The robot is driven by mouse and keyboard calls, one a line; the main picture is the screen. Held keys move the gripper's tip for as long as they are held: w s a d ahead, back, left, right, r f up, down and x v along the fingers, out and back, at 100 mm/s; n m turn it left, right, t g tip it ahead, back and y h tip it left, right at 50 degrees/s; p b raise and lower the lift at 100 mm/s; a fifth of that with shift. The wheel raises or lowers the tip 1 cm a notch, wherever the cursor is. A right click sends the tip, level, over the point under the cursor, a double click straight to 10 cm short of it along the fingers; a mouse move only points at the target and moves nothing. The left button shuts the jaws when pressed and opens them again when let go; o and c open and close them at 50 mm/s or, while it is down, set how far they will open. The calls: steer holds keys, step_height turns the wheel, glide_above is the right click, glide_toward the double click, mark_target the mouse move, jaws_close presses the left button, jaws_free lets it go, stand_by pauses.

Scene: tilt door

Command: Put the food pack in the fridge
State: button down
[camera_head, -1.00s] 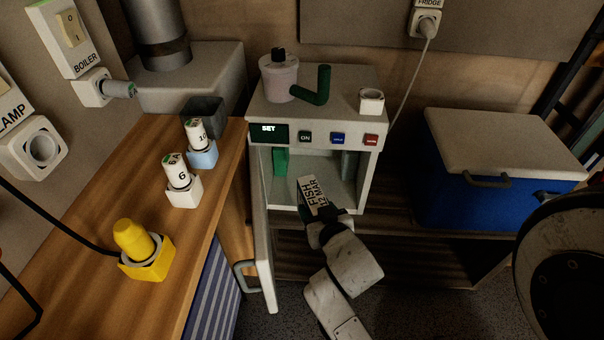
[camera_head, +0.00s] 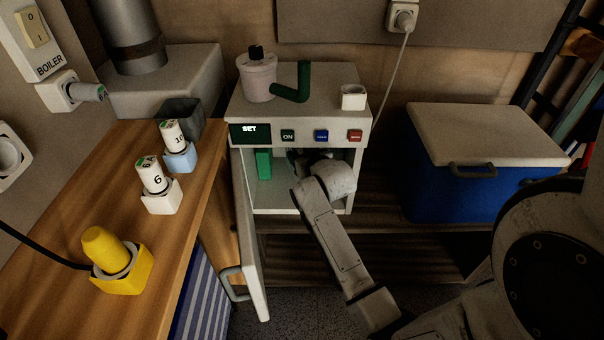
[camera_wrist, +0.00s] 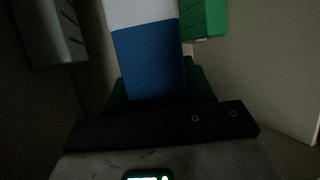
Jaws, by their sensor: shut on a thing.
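The fridge (camera_head: 291,106) is a small pale box on a low shelf, with a display and several buttons on its front. Its door (camera_head: 250,250) stands open, swung to the left. My arm reaches into the fridge opening, and my gripper is mostly hidden inside in the head view. In the wrist view my gripper (camera_wrist: 158,92) is shut on the food pack (camera_wrist: 148,58), which shows a blue part and a white part. The pack is hidden in the head view. A green item (camera_head: 264,165) stands inside the fridge at the left.
In the wrist view a green block (camera_wrist: 204,18) is close at the pack's right and a grey part (camera_wrist: 48,32) is at the left. A wooden counter (camera_head: 112,190) is left of the door. A blue cooler (camera_head: 440,205) stands at the right.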

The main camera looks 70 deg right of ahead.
step_height(320, 180, down, 6)
steer(key=shift+s+a+f+b, duration=0.1)
steer(key=shift+b, duration=1.05)
steer(key=shift+f, duration=0.1)
